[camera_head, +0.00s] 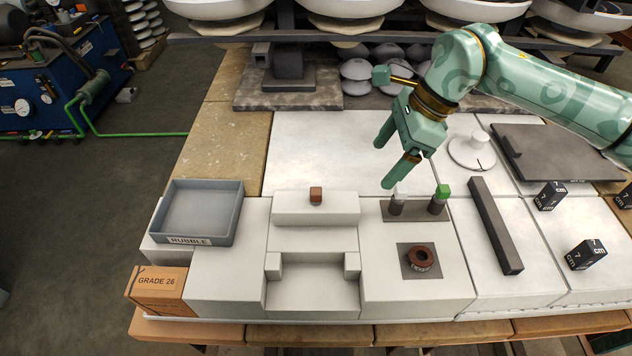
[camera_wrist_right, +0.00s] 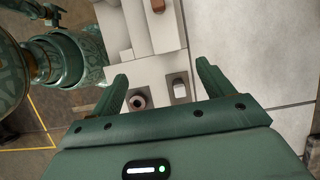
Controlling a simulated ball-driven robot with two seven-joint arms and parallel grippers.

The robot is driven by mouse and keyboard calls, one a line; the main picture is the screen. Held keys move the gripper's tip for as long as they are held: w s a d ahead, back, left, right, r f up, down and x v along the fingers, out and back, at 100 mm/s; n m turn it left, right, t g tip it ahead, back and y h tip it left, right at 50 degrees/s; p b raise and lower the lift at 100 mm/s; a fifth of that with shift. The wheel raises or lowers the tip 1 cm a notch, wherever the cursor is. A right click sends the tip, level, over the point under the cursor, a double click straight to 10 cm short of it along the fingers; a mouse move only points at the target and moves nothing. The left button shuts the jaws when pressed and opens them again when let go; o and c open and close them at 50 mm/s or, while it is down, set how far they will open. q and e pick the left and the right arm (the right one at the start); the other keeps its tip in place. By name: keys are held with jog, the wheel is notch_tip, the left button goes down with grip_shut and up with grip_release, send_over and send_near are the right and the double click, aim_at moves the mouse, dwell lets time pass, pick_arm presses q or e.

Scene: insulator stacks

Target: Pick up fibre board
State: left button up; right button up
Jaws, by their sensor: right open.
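A flat dark grey board (camera_head: 552,158) lies at the right of the bench; it looks the most like the fibre board, but I cannot be sure. A long dark bar (camera_head: 495,225) lies in front of it. My right gripper (camera_head: 384,164) is open and empty, above the white blocks and left of the board, pointing down. In the right wrist view its open fingers (camera_wrist_right: 161,70) frame a small plate with a pale-topped peg (camera_wrist_right: 179,88) and a brown ring (camera_wrist_right: 138,101). The board is not seen there.
A grey tray labelled RUBBLE (camera_head: 168,236) and a GRADE 26 box (camera_head: 160,288) are at the left. A small brown block (camera_head: 316,195) sits on a white step. A white knobbed disc (camera_head: 472,153) is beside the board. Black 7 cm cubes (camera_head: 587,254) stand at the right.

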jog(key=b, duration=0.3)
send_near(346, 201)
jog(key=x, duration=0.4)
jog(key=shift+s+f, duration=0.3)
jog(key=shift+f, duration=0.15)
jog(key=shift+a+f+b, duration=0.2)
jog(key=shift+f+b, duration=0.1)
jog(key=shift+f, duration=0.05)
jog(key=x, duration=0.1)
jog(key=b+x, duration=0.1)
jog(key=x, duration=0.1)
jog(key=b+x, duration=0.1)
jog(key=x, duration=0.1)
jog(key=shift+w, duration=0.4)
jog(key=shift+s+r, duration=0.1)
jog(key=shift+r, duration=0.05)
jog(key=shift+c, duration=0.7)
pick_arm(q)
jog(key=shift+g, duration=0.4)
jog(key=s+f, duration=0.2)
jog(key=f, duration=0.1)
jog(key=s+f, duration=0.1)
jog(key=f, duration=0.1)
pick_arm(e)
jog(key=c, duration=1)
